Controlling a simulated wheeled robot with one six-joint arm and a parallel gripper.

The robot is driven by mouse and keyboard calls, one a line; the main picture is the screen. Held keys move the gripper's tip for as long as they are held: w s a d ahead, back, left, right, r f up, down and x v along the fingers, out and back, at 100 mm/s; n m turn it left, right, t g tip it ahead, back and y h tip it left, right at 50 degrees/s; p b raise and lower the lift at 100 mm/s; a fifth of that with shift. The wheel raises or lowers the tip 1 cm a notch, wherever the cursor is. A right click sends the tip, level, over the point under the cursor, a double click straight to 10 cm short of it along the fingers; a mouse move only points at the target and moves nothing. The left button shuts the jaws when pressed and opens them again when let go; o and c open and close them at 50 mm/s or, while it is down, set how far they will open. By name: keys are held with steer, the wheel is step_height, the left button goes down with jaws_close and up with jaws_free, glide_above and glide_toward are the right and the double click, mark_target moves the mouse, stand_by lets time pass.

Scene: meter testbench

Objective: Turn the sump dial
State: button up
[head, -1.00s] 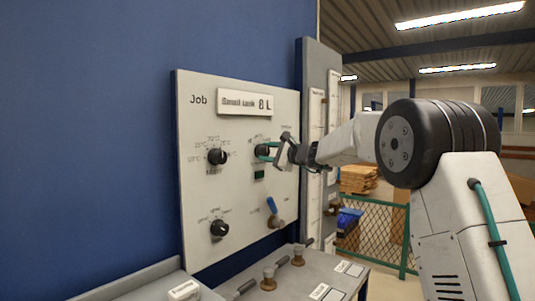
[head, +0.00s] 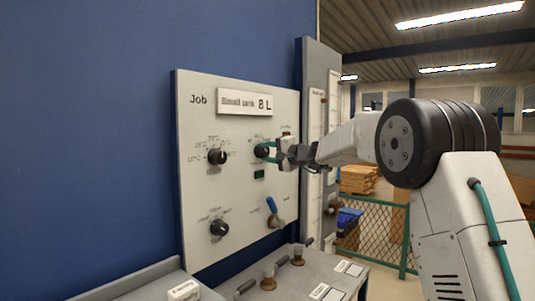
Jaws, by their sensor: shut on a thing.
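The pale panel (head: 235,190) on the blue wall carries black dials. The upper left dial (head: 217,157) and the lower left dial (head: 219,228) stand free. Their small labels are too blurred for me to tell which is named sump.
A sign (head: 245,102) reads "Small tank 8 L". A small dark green window (head: 259,175) sits below the held dial. A blue-handled valve (head: 273,211) is lower right. A bench (head: 320,275) with brass fittings juts out below. A grey column (head: 313,70) stands right of the panel.

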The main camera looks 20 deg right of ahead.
steer(key=shift+f, duration=0.2)
stand_by(0.3)
steer(key=o, duration=1)
steer(key=shift+r, duration=0.1)
steer(key=shift+s+d, duration=0.15)
steer(key=shift+s, duration=0.05)
steer(key=v, duration=0.7)
steer(key=shift+s, duration=0.15)
